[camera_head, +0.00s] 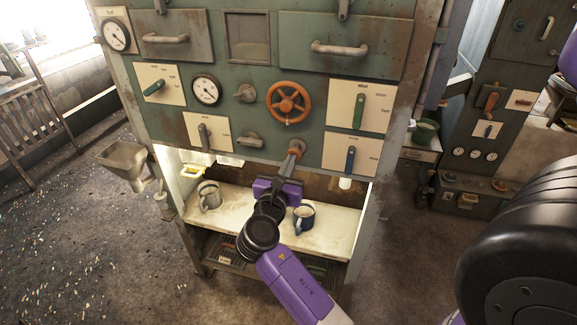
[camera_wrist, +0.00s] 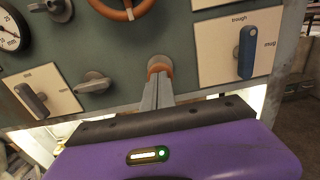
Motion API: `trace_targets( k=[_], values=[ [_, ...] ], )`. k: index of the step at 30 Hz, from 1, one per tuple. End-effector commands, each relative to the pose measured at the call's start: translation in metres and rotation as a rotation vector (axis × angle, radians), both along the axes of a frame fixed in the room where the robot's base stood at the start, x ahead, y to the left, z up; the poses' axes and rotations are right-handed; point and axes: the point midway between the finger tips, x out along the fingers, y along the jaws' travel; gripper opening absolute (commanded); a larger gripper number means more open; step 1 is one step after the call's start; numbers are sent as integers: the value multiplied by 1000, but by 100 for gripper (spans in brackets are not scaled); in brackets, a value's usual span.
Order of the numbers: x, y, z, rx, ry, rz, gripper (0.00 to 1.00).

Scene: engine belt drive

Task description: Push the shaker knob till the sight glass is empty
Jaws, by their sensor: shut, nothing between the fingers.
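A round copper-coloured knob (camera_head: 297,146), apparently the shaker knob, sticks out of the green panel below the orange handwheel. It also shows in the wrist view (camera_wrist: 160,63), partly hidden behind my fingertips. My gripper (camera_head: 293,158) is shut and empty. In the wrist view, its grey fingers (camera_wrist: 158,82) point straight at the knob, with the tips at its face. I cannot tell whether they press on it. A square framed window (camera_head: 248,35), apparently the sight glass, is high on the panel. Its lower part looks slightly lighter, but the level is unclear.
The orange handwheel (camera_head: 288,102) is just above my gripper. A blue lever (camera_head: 350,160) on a cream plate is to the right. Below, a pale shelf (camera_head: 240,205) holds a grey mug (camera_head: 209,196) and a dark blue mug (camera_head: 304,218) near my wrist.

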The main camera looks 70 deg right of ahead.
Motion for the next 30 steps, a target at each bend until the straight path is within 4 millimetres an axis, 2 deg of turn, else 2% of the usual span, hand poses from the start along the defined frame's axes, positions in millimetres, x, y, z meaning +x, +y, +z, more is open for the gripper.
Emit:
trace_targets(
  k=[7, 15, 30],
  values=[
    [0, -2, 1, 0, 0, 0, 0],
    [3, -28, 2, 0, 1, 0, 0],
    [3, -30, 3, -2, 0, -2, 0]
  ],
)
